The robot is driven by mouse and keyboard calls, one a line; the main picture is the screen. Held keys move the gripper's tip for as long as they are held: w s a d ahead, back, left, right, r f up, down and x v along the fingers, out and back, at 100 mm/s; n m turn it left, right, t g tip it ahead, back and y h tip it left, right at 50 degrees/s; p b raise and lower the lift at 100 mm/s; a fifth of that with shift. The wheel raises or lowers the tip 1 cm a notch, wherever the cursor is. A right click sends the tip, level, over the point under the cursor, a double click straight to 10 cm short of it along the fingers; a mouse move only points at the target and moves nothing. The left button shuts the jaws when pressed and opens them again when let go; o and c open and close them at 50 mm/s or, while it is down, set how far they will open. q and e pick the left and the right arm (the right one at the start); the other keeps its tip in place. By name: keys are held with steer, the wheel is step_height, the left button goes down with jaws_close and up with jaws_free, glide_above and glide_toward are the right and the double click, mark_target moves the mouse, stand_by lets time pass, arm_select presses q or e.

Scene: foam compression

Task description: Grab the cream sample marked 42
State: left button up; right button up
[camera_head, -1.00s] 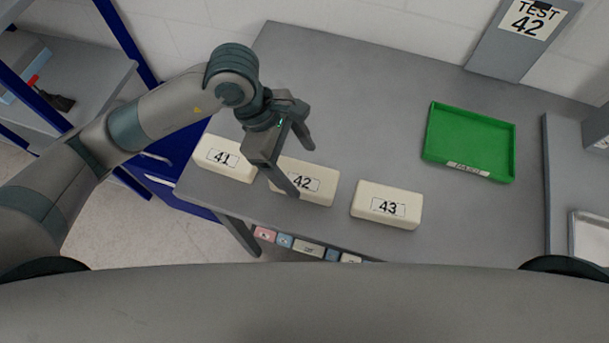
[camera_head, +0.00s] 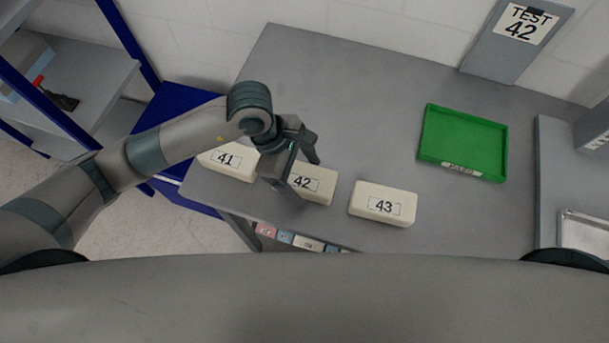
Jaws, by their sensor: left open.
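The cream sample marked 42 (camera_head: 322,185) lies on the grey table, between the sample marked 41 (camera_head: 228,161) and the sample marked 43 (camera_head: 383,204). My left gripper (camera_head: 306,178) is open over sample 42. One finger is on its near side and the other toward its far side. The gripper hides the left part of the sample. I cannot tell whether the fingers touch it. My right gripper is not in view.
A green tray (camera_head: 463,177) sits empty on the right of the table (camera_head: 370,110). A sign reading TEST 42 (camera_head: 525,24) stands at the back. A grey fixture is at the right edge. Blue shelving (camera_head: 60,110) is on the left.

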mark_target(315, 179)
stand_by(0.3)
arm_select(q)
steer(key=c, duration=1.1)
steer(key=shift+r, duration=0.15)
steer(key=shift+c, duration=0.2)
steer(key=shift+r+b, duration=0.45)
steer(key=shift+b, duration=0.05)
steer(key=r+b, duration=0.2)
steer(key=r, duration=0.1)
steer(key=shift+s+d, duration=0.1)
steer(key=shift+d, duration=0.3)
steer(key=s+d+r+b, duration=0.4)
steer(key=d+r, duration=0.3)
steer(key=d, duration=0.3)
steer(key=shift+s, duration=0.15)
